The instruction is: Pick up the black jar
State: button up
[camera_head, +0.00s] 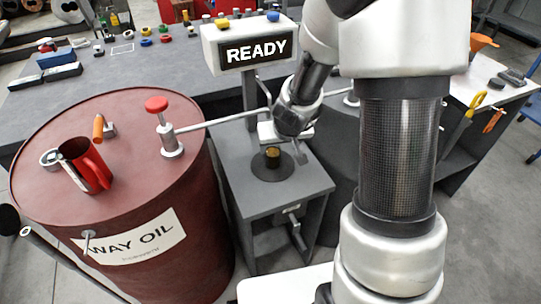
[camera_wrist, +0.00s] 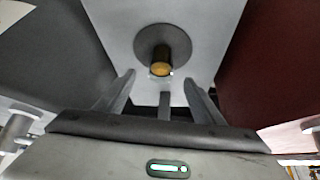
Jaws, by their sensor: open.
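The black jar (camera_head: 272,157) is small and dark with a yellow-amber top. It stands on a dark round disc (camera_head: 271,170) on the grey stand (camera_head: 240,195) between the barrels. In the wrist view the jar (camera_wrist: 172,49) is at upper middle, on the disc (camera_wrist: 145,40). My gripper (camera_wrist: 160,84) is open, its two fingers apart on either side of the picture's middle, with the jar beyond the gap between the tips. In the head view my gripper (camera_head: 298,152) is just right of the jar, partly hidden by my wrist. Nothing is held.
A dark red barrel (camera_head: 140,115) marked WAY OIL stands left, carrying a red mug (camera_head: 85,165) and a red-knobbed valve (camera_head: 158,120). A thin rod (camera_head: 222,119) runs from the valve over the stand. A READY sign (camera_head: 256,52) rises behind it. A workbench with tools lies beyond.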

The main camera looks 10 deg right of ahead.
aim_at(273, 154)
jog(key=b+x, duration=0.2)
jog(key=x, duration=0.5)
jog(key=shift+f, duration=0.1)
jog(key=shift+w+a+b+x, duration=0.1)
jog(key=shift+b+x, duration=0.25)
jog(key=shift+x, duration=1)
jog(key=shift+w+a+b+x, duration=0.15)
jog(key=shift+b+x, duration=0.15)
jog(key=shift+x, duration=1.05)
jog(key=c, duration=1.2)
jog(key=shift+d+r, duration=0.1)
jog(key=shift+r, duration=0.1)
jog(key=shift+c, duration=0.2)
